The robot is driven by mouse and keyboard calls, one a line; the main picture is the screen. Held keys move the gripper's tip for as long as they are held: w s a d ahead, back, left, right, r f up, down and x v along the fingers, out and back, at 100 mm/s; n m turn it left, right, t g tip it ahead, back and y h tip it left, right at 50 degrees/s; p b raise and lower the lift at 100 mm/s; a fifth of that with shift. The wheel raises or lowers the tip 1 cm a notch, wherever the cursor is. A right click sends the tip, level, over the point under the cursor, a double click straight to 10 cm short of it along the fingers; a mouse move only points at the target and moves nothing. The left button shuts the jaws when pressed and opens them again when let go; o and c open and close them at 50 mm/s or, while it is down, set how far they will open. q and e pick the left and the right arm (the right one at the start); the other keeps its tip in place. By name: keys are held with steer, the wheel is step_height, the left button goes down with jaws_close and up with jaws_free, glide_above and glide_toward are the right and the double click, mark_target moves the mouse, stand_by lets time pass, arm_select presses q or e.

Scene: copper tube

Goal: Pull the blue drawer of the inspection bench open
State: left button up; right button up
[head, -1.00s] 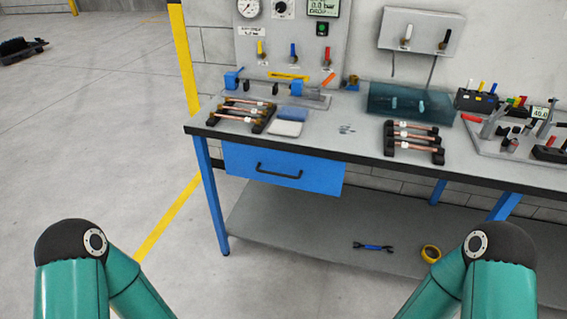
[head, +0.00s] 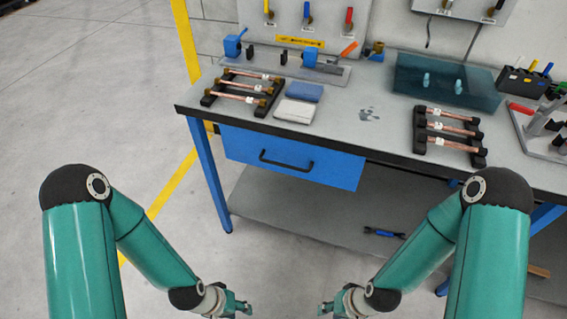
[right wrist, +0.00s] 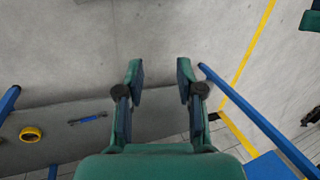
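The blue drawer (head: 325,166) hangs under the left part of the inspection bench (head: 340,117). Its front looks flush under the worktop, with a black bar handle (head: 287,163) across it. A blue corner that may be the drawer shows at the lower right of the right wrist view (right wrist: 271,167). My left gripper (head: 248,305) is at the bottom of the head view, in front of the bench and well short of the handle; its fingers are too small to read. My right gripper (head: 322,308) faces it, apart from the drawer. In the right wrist view its fingers (right wrist: 158,85) are spread with nothing between them.
Racks of copper tubes (head: 243,92), blue and white cloths (head: 296,110) and a teal transparent box (head: 445,85) stand on the worktop. A blue bench leg (head: 208,175) stands left of the drawer. A wrench (head: 384,232) lies on the lower shelf. Floor in front is clear.

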steer(key=m+t+h+b, duration=0.3)
steer(key=m+t+b, duration=1.25)
steer(key=b, duration=0.95)
glide_toward(282, 164)
steer(key=w, duration=0.3)
steer(key=w+f, duration=0.1)
steer(key=w, duration=0.2)
steer(key=w+f, duration=0.1)
steer(key=w, duration=0.3)
steer(key=shift+a+f, duration=0.15)
steer(key=shift+a, duration=0.1)
jaws_close()
